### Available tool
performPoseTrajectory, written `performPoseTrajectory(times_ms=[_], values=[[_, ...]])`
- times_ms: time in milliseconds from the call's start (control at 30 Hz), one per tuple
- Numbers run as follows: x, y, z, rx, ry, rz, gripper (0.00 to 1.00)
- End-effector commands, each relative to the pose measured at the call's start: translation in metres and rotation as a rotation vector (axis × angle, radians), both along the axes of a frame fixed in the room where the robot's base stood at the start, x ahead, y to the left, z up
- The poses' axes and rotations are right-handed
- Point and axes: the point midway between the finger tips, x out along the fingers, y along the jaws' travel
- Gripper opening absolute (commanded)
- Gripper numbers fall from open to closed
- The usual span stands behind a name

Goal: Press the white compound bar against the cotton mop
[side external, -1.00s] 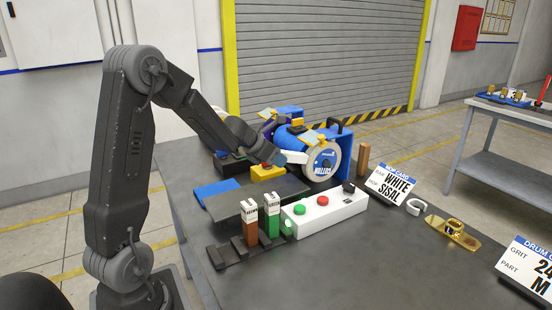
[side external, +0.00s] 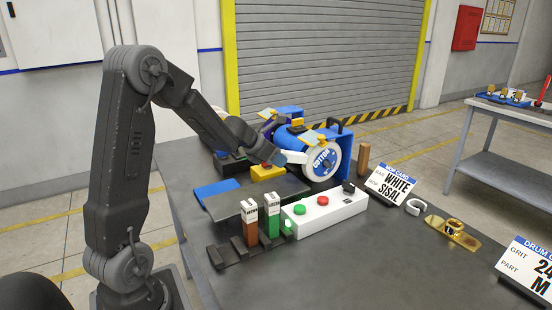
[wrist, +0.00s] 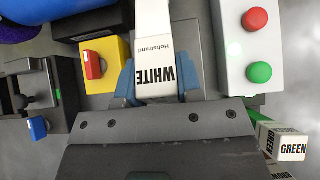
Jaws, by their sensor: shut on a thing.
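The white compound bar (side external: 294,157), labelled WHITE in the wrist view (wrist: 155,78), is held between the blue fingertips of my gripper (side external: 278,157). The fingertips also show in the wrist view (wrist: 156,84), closed on the bar's sides. The cotton mop (side external: 327,161) is a white disc with a blue centre reading COTTON, on the front of a blue machine (side external: 294,140). The bar's far end is at the mop's left edge in the side view. I cannot tell whether they touch. The bar's far end is cut off in the wrist view.
A brown bar (side external: 250,220) and a green bar (side external: 271,215) stand in a black rack (side external: 226,256). A white control box (side external: 325,211) has green and red buttons. A yellow switch box (side external: 267,172) is near my gripper. A card (side external: 391,185) reads WHITE, SISAL.

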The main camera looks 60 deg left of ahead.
Motion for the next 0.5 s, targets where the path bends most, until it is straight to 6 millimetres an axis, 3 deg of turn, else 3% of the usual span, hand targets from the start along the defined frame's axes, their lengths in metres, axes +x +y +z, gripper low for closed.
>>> performPoseTrajectory(times_ms=[500], values=[[-0.017,0.000,0.007,-0.001,-0.002,0.001,0.04]])
